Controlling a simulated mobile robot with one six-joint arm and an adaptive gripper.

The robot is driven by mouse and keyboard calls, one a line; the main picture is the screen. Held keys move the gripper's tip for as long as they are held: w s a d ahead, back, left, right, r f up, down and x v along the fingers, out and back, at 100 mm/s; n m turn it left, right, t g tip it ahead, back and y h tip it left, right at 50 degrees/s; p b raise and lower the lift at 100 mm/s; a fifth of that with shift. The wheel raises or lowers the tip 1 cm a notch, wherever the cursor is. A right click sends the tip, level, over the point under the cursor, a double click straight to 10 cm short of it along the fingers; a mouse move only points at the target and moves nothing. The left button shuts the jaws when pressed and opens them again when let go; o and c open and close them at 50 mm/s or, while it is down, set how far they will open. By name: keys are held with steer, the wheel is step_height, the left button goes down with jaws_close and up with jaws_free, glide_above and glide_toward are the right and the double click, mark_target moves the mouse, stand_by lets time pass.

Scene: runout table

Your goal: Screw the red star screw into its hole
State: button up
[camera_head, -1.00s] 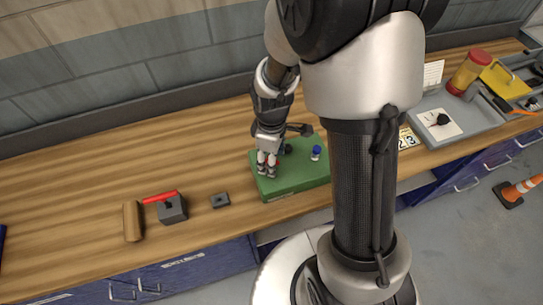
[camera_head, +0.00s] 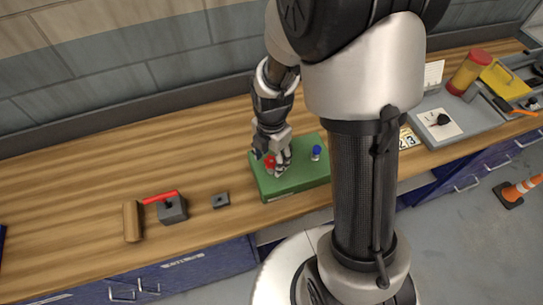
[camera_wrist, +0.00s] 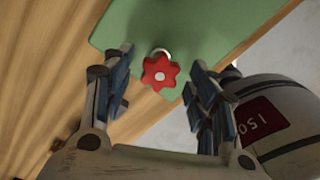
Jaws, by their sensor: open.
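The red star screw (camera_wrist: 160,72) stands on the green block (camera_wrist: 215,25) and shows between the spread fingers in the wrist view. A pale ring-shaped edge shows just behind its head. In the head view the red screw (camera_head: 269,162) is at the left part of the green block (camera_head: 290,187). My gripper (camera_wrist: 158,92) is open, with one finger on each side of the screw head and a gap on both sides. In the head view my gripper (camera_head: 277,165) is over the block. How deep the screw sits cannot be told.
A blue knob (camera_head: 316,152) stands on the block's right side. Left of the block are a small dark plate (camera_head: 220,200), a grey block with a red handle (camera_head: 172,208) and a wooden cylinder (camera_head: 132,221). A grey tray (camera_head: 460,112) lies right.

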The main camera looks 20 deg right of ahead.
steer(key=n, duration=0.4)
steer(key=shift+n, duration=0.3)
steer(key=n, duration=0.4)
steer(key=shift+n, duration=0.4)
steer(key=shift+c, duration=0.2)
steer(key=c, duration=1.1)
steer(key=m, duration=0.4)
steer(key=shift+m, duration=0.4)
steer(key=shift+c, duration=0.2)
steer(key=shift+m, duration=0.4)
steer(key=m, duration=0.3)
steer(key=shift+m, duration=0.4)
